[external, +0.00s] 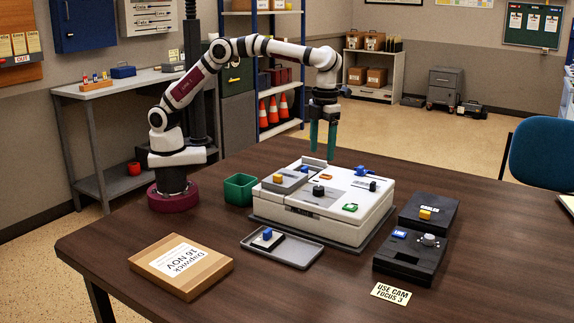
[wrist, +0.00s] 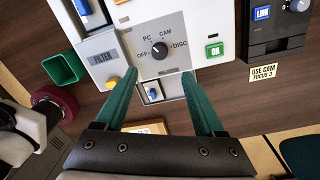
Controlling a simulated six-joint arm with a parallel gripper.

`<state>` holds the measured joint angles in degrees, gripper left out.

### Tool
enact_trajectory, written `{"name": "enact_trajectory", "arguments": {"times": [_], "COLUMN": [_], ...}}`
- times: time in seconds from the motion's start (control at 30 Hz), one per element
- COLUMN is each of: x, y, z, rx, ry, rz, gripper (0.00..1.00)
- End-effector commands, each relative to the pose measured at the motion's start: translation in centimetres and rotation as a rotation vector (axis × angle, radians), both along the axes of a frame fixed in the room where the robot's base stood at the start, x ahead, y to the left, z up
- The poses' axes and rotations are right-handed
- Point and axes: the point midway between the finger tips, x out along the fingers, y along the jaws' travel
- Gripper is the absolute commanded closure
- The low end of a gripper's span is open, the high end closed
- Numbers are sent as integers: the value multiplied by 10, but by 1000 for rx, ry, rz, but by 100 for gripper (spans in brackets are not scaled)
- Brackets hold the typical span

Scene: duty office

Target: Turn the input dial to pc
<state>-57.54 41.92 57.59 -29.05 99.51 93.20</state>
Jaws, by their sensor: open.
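The input dial (wrist: 159,49) is a round black knob on a grey panel of the white console (wrist: 217,21). Labels OFF, PC, CAM and DISC run around it from left to right. Its small pale mark is too small to read surely. The dial also shows in the external view (external: 318,190), on top of the console. My gripper (external: 322,152) is open and empty, pointing down above the console's back part, clear of the dial. In the wrist view my gripper (wrist: 160,74) has its green fingers spread, with the dial just beyond the tips.
A green OK button (wrist: 214,50) is right of the dial, and a grey FILTER block (wrist: 104,57) left. A green bin (external: 239,188), a grey tray (external: 301,256) with a blue-topped switch, a cardboard box (external: 206,281) and black units (external: 404,268) surround the console.

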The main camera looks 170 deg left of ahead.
Motion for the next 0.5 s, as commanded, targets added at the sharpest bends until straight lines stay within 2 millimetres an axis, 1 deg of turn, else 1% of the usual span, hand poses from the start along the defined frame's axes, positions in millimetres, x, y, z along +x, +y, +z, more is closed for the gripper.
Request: {"name": "enact_trajectory", "arguments": {"times": [0.03,0.1,0.2,0.3,0.5], "x": [1,2,3,2,2], "y": [1,1,1,1,1], "z": [13,27,40,46,47], "rx": [3,3,0,-1,-2], "ry": [-3,-3,-1,0,1], "rz": [0,0,1,0,0], "gripper": [29,29,29,29,29]}}
